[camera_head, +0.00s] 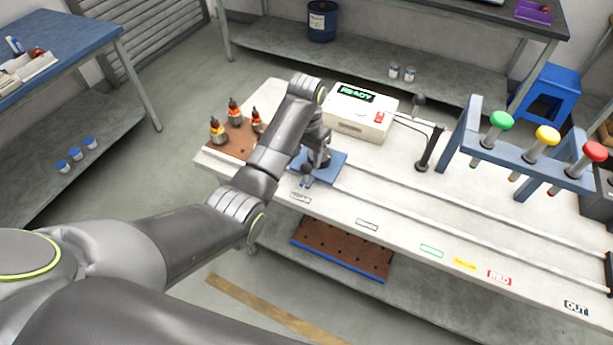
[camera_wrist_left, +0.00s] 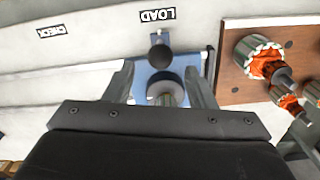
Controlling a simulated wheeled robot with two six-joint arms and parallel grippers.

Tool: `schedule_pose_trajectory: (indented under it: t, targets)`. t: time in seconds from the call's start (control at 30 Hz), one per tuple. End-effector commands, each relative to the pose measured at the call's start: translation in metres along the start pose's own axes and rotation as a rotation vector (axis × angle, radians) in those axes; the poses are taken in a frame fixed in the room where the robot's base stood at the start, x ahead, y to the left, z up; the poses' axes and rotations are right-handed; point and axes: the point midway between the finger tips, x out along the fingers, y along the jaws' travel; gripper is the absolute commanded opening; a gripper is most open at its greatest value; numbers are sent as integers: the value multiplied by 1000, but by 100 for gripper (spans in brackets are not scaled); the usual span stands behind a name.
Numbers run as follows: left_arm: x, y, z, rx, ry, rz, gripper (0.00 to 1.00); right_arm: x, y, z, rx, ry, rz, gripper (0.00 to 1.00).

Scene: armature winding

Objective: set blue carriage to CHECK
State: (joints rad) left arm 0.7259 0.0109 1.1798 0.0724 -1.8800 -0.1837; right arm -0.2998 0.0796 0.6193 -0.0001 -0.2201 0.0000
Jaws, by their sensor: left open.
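The blue carriage (camera_head: 333,170) sits at the left end of the rails on the white bench, beside the LOAD label (camera_wrist_left: 157,15). A dark round knob (camera_wrist_left: 160,53) sticks out on its label side, and a grey cylindrical holder stands on it. The CHECK label (camera_wrist_left: 50,32) is farther along the rails; a matching plate (camera_head: 367,224) shows in the head view, too small to read. My left gripper (camera_wrist_left: 160,88) is open over the carriage, its fingers on either side of the holder in the wrist view. Contact cannot be told. My right gripper is out of view.
A brown board (camera_head: 236,148) with several copper-wound armatures stands left of the carriage. A white box (camera_head: 361,110) reading READY is behind the rails. A blue frame (camera_head: 520,157) with green, yellow and red knobs stands over the right part. The rails (camera_head: 440,205) near CHECK look clear.

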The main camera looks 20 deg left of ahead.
Motion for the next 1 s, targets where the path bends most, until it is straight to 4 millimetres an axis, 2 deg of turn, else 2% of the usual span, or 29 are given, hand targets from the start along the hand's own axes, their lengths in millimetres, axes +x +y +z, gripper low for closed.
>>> schedule_pose_trajectory:
  t: [0.2,0.4,0.6,0.87,1.0]
  targets:
    - [46,0,1,1,-4,1,50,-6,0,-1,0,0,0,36]
    - [74,0,0,1,-2,0,50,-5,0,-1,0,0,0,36]
    - [85,0,0,1,0,0,50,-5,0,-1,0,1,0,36]
    - [86,0,0,1,1,0,50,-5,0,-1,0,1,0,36]
    - [86,0,0,0,0,0,33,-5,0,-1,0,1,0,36]
